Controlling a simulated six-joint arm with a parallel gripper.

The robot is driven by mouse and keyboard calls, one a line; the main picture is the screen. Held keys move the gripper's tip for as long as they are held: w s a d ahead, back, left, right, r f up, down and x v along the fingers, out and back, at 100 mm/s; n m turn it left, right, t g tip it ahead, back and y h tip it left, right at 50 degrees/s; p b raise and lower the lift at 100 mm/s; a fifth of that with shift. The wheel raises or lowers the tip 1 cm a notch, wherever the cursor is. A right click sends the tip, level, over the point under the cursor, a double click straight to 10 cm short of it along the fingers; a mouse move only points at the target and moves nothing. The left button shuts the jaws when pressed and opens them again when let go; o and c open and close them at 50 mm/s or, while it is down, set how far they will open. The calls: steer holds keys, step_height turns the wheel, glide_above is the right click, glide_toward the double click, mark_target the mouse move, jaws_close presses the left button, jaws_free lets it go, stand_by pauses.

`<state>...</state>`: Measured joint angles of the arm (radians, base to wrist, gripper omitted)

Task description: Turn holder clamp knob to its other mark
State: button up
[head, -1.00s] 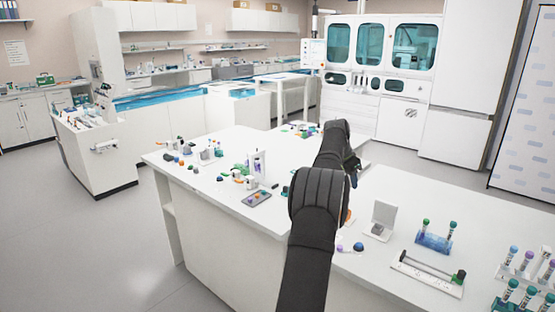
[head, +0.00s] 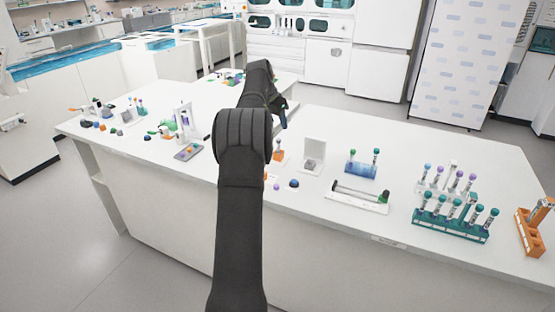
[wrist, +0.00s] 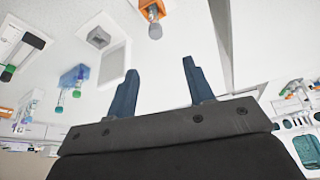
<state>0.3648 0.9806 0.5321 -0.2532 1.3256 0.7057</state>
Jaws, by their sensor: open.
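A white holder (head: 355,201) with a dark rod along it lies on the right half of the bench. A green knob-like part (head: 383,197) sits at its right end; I cannot tell its mark from here. In the wrist view a dark rod with a green end (wrist: 7,73) shows at the left edge, partly cut off. My gripper (wrist: 160,68) is open and empty, its two dark blue fingers apart above the white bench. In the head view my gripper (head: 283,118) is left of and beyond the holder, partly hidden by my arm.
A blue rack (head: 361,170) with two tubes and a grey-white stand (head: 313,155) are behind the holder. A teal tube rack (head: 450,229) and an orange rack (head: 527,238) stand to the right. Small parts and a tray (head: 188,152) are on the left. Bench is clear in front of the holder.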

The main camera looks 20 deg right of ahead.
steer(key=s+a+r+n+t+y, duration=0.15)
steer(key=s+a+n, duration=0.25)
steer(key=s+a, duration=0.95)
steer(key=shift+h, duration=0.25)
steer(key=x, duration=1.1)
steer(key=s+x, duration=0.1)
steer(key=x, duration=0.5)
steer(key=shift+d+f, duration=0.1)
steer(key=shift+d, duration=0.2)
steer(key=c, duration=1)
steer(key=shift+s, duration=0.1)
